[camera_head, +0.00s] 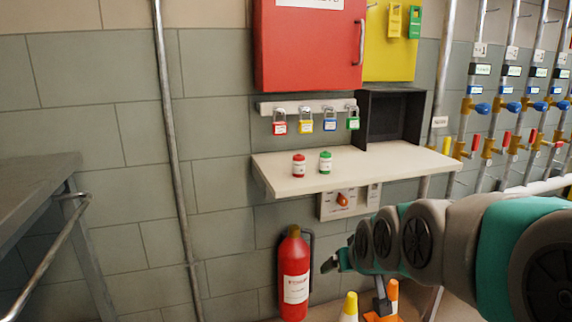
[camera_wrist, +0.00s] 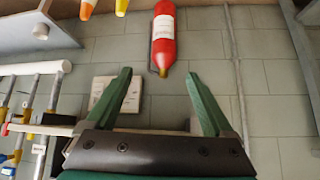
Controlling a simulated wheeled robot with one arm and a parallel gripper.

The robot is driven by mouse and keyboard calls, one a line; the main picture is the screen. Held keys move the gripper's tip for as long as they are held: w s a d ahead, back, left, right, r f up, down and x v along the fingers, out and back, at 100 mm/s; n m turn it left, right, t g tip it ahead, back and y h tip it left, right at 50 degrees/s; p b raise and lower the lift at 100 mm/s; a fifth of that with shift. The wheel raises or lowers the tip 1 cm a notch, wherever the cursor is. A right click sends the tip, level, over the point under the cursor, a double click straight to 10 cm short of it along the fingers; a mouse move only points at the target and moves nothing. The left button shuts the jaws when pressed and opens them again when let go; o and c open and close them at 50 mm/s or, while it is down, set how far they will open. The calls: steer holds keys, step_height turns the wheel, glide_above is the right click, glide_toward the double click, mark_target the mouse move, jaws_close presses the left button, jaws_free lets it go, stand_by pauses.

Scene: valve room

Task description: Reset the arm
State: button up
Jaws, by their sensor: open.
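My arm (camera_head: 430,240) reaches in from the right edge of the head view, below the shelf. My gripper (camera_head: 329,265) is at its left end, in front of and beside the red fire extinguisher (camera_head: 295,275). In the wrist view, which looks upside down, the two green fingers of my gripper (camera_wrist: 157,77) are spread apart with nothing between them. The extinguisher also shows in the wrist view (camera_wrist: 163,35), beyond the fingertips. I cannot tell the exact gap between them.
A white shelf (camera_head: 310,184) holds a red-capped and a green-capped bottle. Several coloured padlocks hang under a red cabinet (camera_head: 308,45). A switch box (camera_head: 345,201) is below the shelf. Cones (camera_head: 350,306) stand on the floor. Valve pipes (camera_head: 510,100) line the right; a grey table (camera_head: 40,190) is left.

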steer(key=s+d+f+g, duration=0.1)
steer(key=s+f+g, duration=0.2)
steer(key=s, duration=0.7)
steer(key=s+d+f+m+g+h, duration=0.1)
steer(key=s+f+g, duration=0.2)
steer(key=s, duration=0.7)
steer(key=s+d+f+g, duration=0.1)
steer(key=s+f+g, duration=0.3)
steer(key=s, duration=0.6)
steer(key=shift+s, duration=0.35)
